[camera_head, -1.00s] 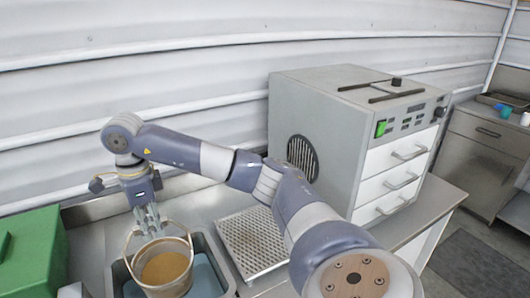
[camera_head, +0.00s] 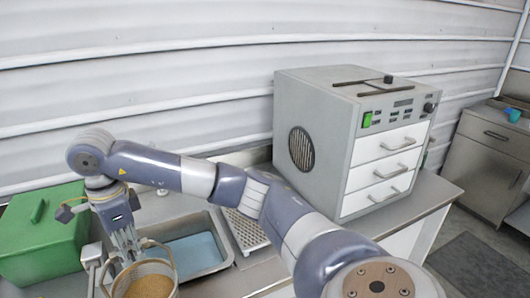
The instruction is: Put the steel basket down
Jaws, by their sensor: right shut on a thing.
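The steel basket (camera_head: 150,284) is a round pail with a raised handle and brown, grainy contents. It shows at the bottom edge of the head view, partly cut off. My right gripper (camera_head: 128,258) is shut on the basket's handle from above. The basket is in front of the sink basin (camera_head: 205,262), toward the picture's bottom left. Whether its bottom touches the counter is hidden. My left gripper is not in view.
The sink holds blue liquid. A perforated drain tray (camera_head: 243,232) lies right of it. A green box (camera_head: 45,240) stands at the left. A grey cabinet with white drawers (camera_head: 350,140) stands on the counter at the right.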

